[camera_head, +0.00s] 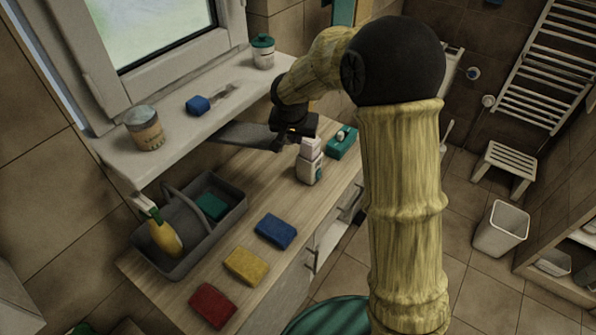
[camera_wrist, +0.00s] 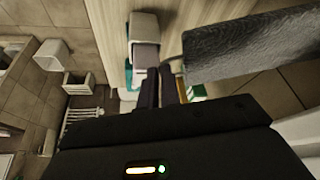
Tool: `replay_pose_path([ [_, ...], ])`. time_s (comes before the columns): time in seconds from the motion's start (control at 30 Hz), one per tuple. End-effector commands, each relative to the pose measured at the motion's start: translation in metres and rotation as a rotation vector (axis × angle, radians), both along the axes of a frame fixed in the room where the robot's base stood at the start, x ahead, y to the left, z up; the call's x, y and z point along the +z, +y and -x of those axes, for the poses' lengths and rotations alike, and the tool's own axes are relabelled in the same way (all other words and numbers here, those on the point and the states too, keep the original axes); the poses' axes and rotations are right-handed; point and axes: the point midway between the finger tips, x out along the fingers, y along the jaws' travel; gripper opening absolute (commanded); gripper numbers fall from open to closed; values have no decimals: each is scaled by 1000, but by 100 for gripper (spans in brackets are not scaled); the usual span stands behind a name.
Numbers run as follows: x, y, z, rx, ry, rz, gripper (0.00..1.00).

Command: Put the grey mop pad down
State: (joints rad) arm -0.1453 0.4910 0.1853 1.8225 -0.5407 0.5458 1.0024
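The grey mop pad (camera_head: 240,136) is a long, flat, dark grey slab with a fuzzy surface. In the head view it sticks out to the left of my gripper (camera_head: 288,138), just below the front edge of the windowsill and seemingly above the wooden counter (camera_head: 278,185). In the wrist view the pad (camera_wrist: 255,45) fills the upper right, with its near end at my fingers (camera_wrist: 166,88). The fingers look closed on that end, though the exact contact is partly hidden. A white bottle (camera_head: 309,165) stands on the counter close to my gripper.
The windowsill (camera_head: 185,125) holds a jar (camera_head: 145,128), a blue sponge (camera_head: 198,105), a grey smear and a green-lidded canister (camera_head: 263,52). A grey caddy (camera_head: 225,215), red (camera_head: 213,305), yellow (camera_head: 247,266) and blue (camera_head: 276,231) sponges and a teal box (camera_head: 342,142) occupy the counter.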

Motion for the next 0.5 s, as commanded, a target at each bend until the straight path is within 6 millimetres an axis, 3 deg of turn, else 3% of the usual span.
replay_pose_path([
  [0.5, -75, 0, 0, 0, 2, 0, 0],
])
